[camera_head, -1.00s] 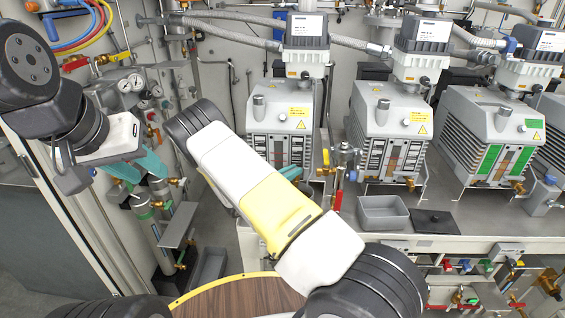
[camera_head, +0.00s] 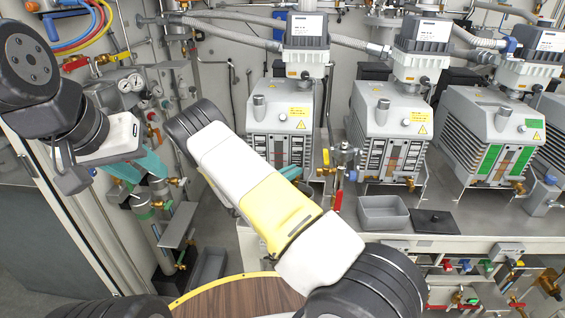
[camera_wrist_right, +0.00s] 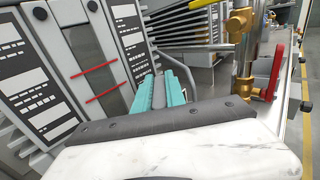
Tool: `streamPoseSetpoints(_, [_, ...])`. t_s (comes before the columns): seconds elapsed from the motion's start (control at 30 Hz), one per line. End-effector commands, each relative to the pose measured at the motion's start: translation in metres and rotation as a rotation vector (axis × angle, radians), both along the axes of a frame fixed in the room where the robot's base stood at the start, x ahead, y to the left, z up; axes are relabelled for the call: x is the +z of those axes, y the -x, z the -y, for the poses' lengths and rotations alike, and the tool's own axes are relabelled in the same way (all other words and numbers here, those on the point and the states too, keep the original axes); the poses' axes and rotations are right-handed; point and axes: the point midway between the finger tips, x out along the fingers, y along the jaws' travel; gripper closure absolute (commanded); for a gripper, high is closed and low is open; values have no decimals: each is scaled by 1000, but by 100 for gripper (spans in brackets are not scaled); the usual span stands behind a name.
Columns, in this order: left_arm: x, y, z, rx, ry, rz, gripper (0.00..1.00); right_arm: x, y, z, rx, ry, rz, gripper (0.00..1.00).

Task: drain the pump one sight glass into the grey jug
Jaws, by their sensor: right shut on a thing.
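Pump one seems to be the leftmost grey pump (camera_head: 270,112) in the head view; my right arm covers part of its front. A sight glass (camera_wrist_right: 95,62) with two red lines shows in the right wrist view. My right gripper (camera_wrist_right: 170,88) has its teal fingers just right of and below this glass. I cannot make out a grey jug for certain.
A brass valve (camera_wrist_right: 240,22) with a red handle (camera_wrist_right: 273,72) stands right of my right gripper. A grey open box (camera_head: 384,222) and a dark flat plate (camera_head: 434,222) sit on the bench. Pipes and gauges (camera_head: 130,84) line the left wall.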

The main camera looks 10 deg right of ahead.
Motion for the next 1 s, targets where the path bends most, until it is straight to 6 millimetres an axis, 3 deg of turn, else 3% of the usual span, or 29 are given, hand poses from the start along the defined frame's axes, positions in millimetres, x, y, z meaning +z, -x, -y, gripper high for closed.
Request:
streamPoseSetpoints(0.37, [0,0,0,0,0,0,64,0,-2,-2,-71,-2,4,100])
streamPoseSetpoints(1.0, [0,0,0,0,0,0,64,-1,-3,-2,-469,-3,1,100])
